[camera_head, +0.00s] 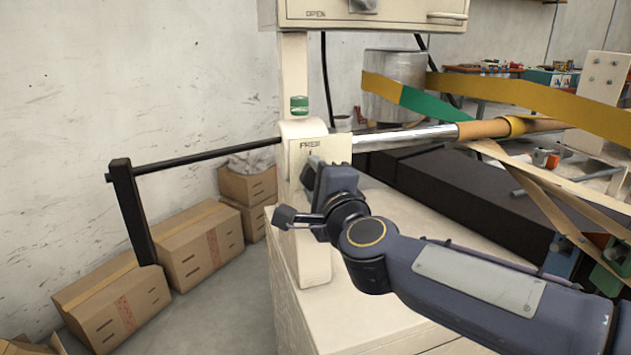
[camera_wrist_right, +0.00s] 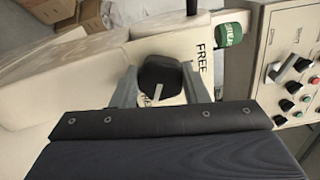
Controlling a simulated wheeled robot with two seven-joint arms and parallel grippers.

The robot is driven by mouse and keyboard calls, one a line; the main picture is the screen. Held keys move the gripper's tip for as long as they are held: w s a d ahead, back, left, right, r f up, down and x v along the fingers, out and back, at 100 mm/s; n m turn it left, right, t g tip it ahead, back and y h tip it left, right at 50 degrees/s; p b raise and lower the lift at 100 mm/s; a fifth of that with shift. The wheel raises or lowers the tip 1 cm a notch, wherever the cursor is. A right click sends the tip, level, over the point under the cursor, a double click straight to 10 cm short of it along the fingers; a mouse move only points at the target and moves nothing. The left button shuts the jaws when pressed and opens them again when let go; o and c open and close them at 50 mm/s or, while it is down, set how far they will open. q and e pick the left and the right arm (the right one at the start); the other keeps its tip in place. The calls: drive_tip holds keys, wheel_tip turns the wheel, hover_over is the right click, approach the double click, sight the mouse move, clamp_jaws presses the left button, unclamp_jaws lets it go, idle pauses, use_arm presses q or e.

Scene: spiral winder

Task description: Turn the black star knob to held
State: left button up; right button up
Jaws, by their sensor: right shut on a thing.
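The black star knob (camera_wrist_right: 160,72) shows in the right wrist view, on the cream housing, with a pale pointer line on its face. My right gripper (camera_wrist_right: 161,88) is shut on it, one grey finger on each side. The printed word FREE (camera_wrist_right: 203,58) is beside the knob; the line does not clearly point at it. In the head view my right gripper (camera_head: 318,180) is against the front of the cream housing (camera_head: 335,147), just under the FREE label, and hides the knob. My left gripper is not in view.
A black crank arm (camera_head: 132,212) on a long rod sticks out left of the housing. A steel shaft (camera_head: 405,137) with a cardboard tube (camera_head: 485,129) runs right. A green cap (camera_head: 299,105) sits above the housing. Cardboard boxes (camera_head: 200,243) line the wall.

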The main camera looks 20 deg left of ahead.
drive_tip(key=o, duration=1)
drive_tip(key=shift+c, duration=0.2)
drive_tip(key=v, duration=0.8)
drive_tip(key=shift+w, duration=0.1)
